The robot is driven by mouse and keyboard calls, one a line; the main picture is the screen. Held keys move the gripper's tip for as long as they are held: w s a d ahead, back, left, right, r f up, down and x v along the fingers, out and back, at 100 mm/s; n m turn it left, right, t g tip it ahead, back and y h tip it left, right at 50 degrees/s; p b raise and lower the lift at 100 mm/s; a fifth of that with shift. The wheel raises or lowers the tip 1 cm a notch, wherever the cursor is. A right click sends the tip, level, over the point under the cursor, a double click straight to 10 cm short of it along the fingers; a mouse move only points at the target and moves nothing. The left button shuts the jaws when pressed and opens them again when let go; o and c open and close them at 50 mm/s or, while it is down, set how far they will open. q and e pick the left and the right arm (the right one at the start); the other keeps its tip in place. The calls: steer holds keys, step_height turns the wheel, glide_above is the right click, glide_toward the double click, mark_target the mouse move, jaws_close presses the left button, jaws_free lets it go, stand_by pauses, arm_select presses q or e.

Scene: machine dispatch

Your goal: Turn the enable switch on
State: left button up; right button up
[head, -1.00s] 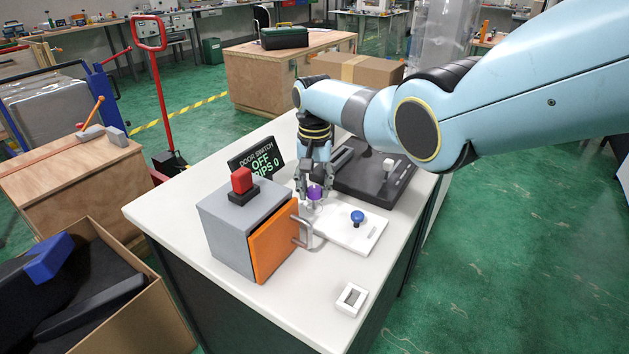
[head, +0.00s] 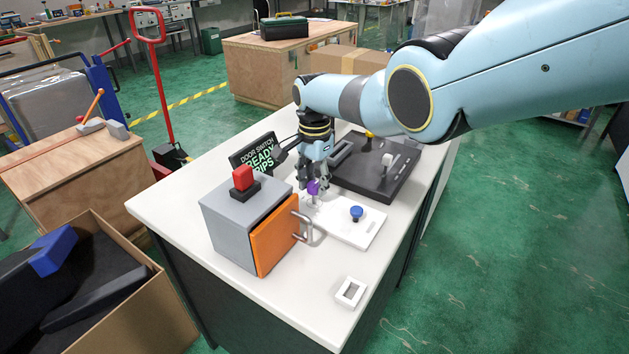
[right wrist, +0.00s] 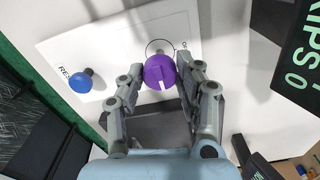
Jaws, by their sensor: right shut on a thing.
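The enable switch is a purple knob (right wrist: 160,73) with a pale index mark, on a white panel (head: 343,232) on the bench. In the head view the purple knob (head: 313,187) is partly hidden by my right gripper (head: 315,186). In the right wrist view my right gripper (right wrist: 160,70) has its fingers closed on both sides of the knob. My left gripper is not in view.
A blue knob (head: 356,213) stands on the same panel, near the purple one. A grey box (head: 232,222) with an orange door (head: 273,240) and red switch (head: 243,178) stands left. A black fixture (head: 375,170) lies behind. A white square frame (head: 350,291) lies in front.

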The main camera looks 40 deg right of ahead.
mark_target(315, 184)
stand_by(0.5)
steer(key=o, duration=1.1)
steer(key=shift+o, duration=0.2)
step_height(315, 184, up, 12)
